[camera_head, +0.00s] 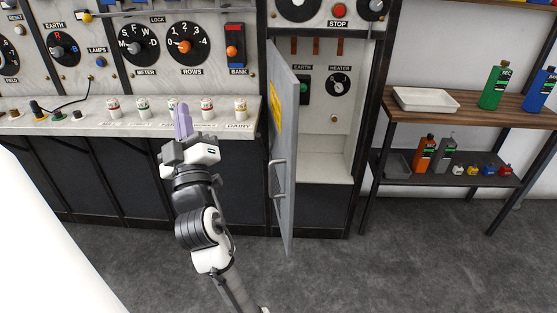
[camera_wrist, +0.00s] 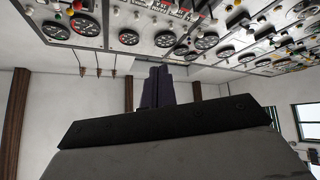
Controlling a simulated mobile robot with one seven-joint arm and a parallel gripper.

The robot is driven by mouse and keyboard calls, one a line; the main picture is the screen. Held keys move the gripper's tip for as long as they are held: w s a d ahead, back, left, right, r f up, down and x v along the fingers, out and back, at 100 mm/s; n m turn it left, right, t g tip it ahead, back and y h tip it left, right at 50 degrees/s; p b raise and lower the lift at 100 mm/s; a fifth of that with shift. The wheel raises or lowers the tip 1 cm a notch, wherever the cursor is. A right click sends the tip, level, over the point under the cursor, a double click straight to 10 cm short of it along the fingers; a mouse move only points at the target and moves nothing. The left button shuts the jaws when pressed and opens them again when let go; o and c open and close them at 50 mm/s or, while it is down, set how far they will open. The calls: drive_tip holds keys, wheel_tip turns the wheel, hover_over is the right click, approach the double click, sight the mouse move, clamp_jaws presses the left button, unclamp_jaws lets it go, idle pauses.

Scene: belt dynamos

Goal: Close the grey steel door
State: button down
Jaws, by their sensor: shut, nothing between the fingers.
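The grey steel door (camera_head: 284,150) stands open in the head view, swung out from a cabinet and seen nearly edge-on. It has a yellow label near its top and a bar handle (camera_head: 277,178) on its left-facing side. The open cabinet interior (camera_head: 325,115) shows to the right of the door, with a dial and switch on its back panel. My gripper (camera_head: 183,121) is left of the door, apart from it, in front of the console shelf. Its fingers are together and empty. In the wrist view the fingers (camera_wrist: 158,86) point up, and the door is not visible.
A console shelf (camera_head: 60,130) with several labelled knobs runs along the left, below a panel of dials. A wooden shelf unit (camera_head: 460,108) with a white tray (camera_head: 425,99) and bottles stands at the right. The floor (camera_head: 370,270) in front of the cabinet is clear.

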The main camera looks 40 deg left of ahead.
drive_tip(key=w+a+f+t+h+p, duration=0.1)
drive_tip(key=w+f+h, duration=0.2)
drive_tip(key=f+h, duration=0.25)
drive_tip(key=w+a+f+t+h+p, duration=0.1)
drive_tip(key=w+f+h+p, duration=0.1)
drive_tip(key=w+f+h, duration=0.3)
drive_tip(key=t+h+p, duration=0.1)
drive_tip(key=h+p, duration=0.4)
drive_tip(key=h, duration=0.4)
approach(287, 164)
drive_tip(key=w+a, duration=0.2)
drive_tip(key=w, duration=0.1)
drive_tip(key=shift+w+d+r+m+p, duration=0.2)
drive_tip(key=shift+w+d+m+p, duration=0.2)
drive_tip(key=shift+w+d+p, duration=0.35)
drive_tip(key=shift+w+d+f, duration=0.1)
drive_tip(key=shift+w+d, duration=0.2)
drive_tip(key=shift+w, duration=0.2)
